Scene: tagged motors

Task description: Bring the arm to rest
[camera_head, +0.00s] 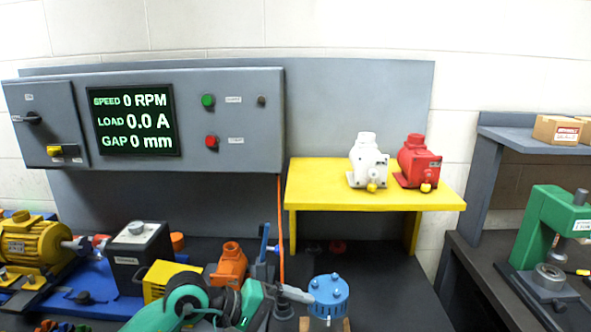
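My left arm (185,300), teal with a dark joint, comes in low at the left of centre. Its gripper (283,284) is at the bottom middle, just left of a blue round-topped part with pegs (328,292). Grey finger-like pieces show there among bench items, and I cannot tell how far apart the fingers are or whether they touch anything. My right gripper is out of view. A white motor (367,163) and a red motor (417,163) stand on the yellow shelf (330,196). An orange motor (230,266) sits on the bench behind my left arm.
A yellow motor (32,244) and a grey box with a knob (140,258) are at the left on a blue base. A grey control panel (230,90) reads zero values. An orange cable (280,225) hangs near my gripper. A green press (552,235) stands right. Bench space below the shelf's right is clear.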

